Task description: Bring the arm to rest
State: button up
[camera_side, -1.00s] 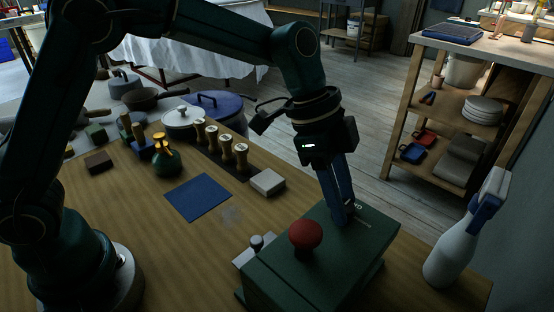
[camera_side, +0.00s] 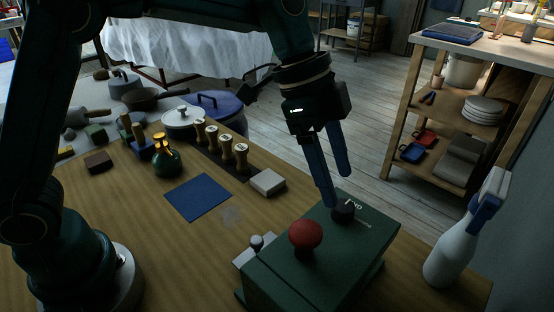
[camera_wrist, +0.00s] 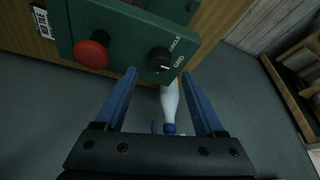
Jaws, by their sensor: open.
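My gripper (camera_side: 338,190) is open and empty, with its two blue fingers just above the green box (camera_side: 365,250) on the table. The box has a red mushroom button (camera_side: 306,234) and a black knob (camera_side: 343,211) near its back edge. In the wrist view my gripper (camera_wrist: 162,88) is spread, with the black knob (camera_wrist: 159,59) beyond the fingertips and the red button (camera_wrist: 92,52) to the left. The fingers look clear of the knob.
A white spray bottle (camera_side: 446,250) stands right of the box. A blue square (camera_side: 199,197), a pale block (camera_side: 267,182), several wooden-handled stamps (camera_side: 226,145) and a green pot (camera_side: 167,163) lie left. A wooden shelf (camera_side: 400,110) stands behind right. Air above the box is open.

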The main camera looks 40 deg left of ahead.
jog(key=shift+s+a+r, duration=0.1)
jog(key=shift+a+r, duration=0.05)
jog(key=shift+r, duration=0.2)
jog(key=s+a+r+n+t+y, duration=0.1)
jog(key=s+a+r+n+t, duration=0.2)
jog(key=s+a+r, duration=0.35)
jog(key=s+a+f+n+t+y, duration=0.1)
jog(key=s+a+f+n+y, duration=0.2)
jog(key=s+a+f+n, duration=0.4)
jog(key=s+a+n, duration=0.2)
jog(key=n, duration=0.2)
jog(key=shift+s+n, duration=0.2)
jog(key=shift+n, duration=0.1)
